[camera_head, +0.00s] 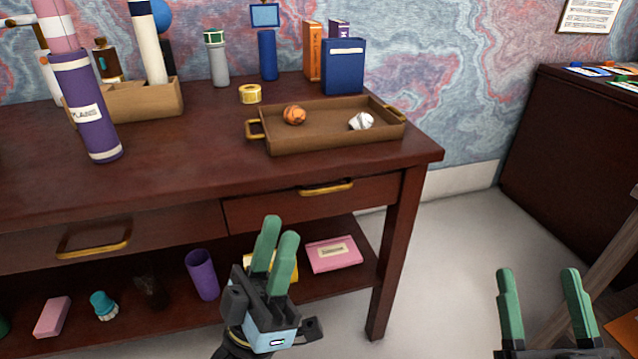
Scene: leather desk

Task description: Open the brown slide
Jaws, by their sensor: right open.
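The brown desk (170,160) has two brown drawers in its front. The right drawer (270,207) looks shut and has a gold handle (326,188). The left drawer (165,229) has a larger-looking gold handle (93,241); I cannot tell whether it is slightly out. My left gripper (279,236) is in front of the desk, below and left of the right drawer's handle and apart from it. Its green fingers stand close together and hold nothing visible; their gap is unclear. My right gripper (538,283) is open and empty at the lower right, away from the desk.
A tray (330,139) with two balls sits on the desk. The lower shelf holds a purple cup (202,275) and a pink box (333,254). A desk leg (395,260) stands right of my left gripper.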

